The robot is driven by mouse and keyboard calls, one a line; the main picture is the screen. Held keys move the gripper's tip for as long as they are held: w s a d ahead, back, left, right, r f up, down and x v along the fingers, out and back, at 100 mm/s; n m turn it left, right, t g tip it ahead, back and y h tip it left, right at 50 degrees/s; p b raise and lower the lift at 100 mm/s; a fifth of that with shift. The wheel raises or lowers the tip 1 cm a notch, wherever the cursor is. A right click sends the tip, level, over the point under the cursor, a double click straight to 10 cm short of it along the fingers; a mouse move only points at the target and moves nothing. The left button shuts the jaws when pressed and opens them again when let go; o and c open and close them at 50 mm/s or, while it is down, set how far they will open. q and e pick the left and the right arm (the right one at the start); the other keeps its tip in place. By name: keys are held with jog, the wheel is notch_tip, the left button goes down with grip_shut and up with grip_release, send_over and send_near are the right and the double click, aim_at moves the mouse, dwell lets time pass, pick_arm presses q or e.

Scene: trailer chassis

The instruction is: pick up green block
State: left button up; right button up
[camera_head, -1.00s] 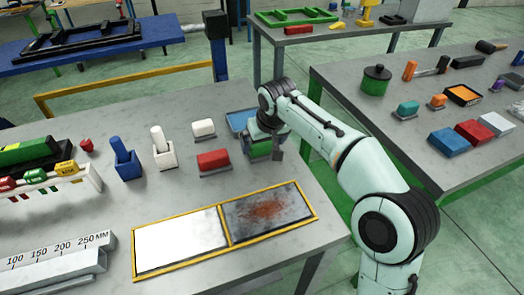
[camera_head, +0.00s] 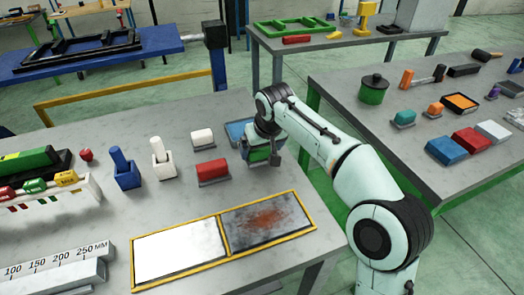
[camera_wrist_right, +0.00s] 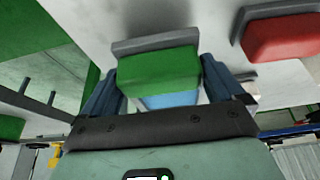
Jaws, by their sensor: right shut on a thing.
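The green block (camera_wrist_right: 158,75) sits between the two dark blue fingers of my right gripper in the wrist view, with a grey base plate along its far edge. In the head view the green block (camera_head: 259,154) shows only partly under my right gripper (camera_head: 264,157), at the table's right side. The right gripper is shut on it. The wrist hides much of the block, and I cannot tell how far it is above the table. My left gripper is not in view.
A red block (camera_head: 211,171) on a grey base and a white block (camera_head: 201,138) stand left of the gripper. A yellow-framed panel (camera_head: 180,245) lies in front. A second table (camera_head: 400,160) stands to the right.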

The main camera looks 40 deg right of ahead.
notch_tip(320, 180, up, 8)
jog(key=p, duration=0.3)
jog(key=shift+f, duration=0.15)
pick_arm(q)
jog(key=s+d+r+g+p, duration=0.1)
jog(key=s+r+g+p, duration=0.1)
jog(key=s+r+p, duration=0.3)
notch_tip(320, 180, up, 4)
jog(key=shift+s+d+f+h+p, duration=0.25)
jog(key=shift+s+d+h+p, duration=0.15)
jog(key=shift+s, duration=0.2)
pick_arm(e)
notch_tip(320, 180, up, 10)
jog(key=shift+r, duration=0.2)
jog(key=o, duration=0.5)
jog(key=shift+c, duration=1.4)
jog(key=shift+f, duration=0.1)
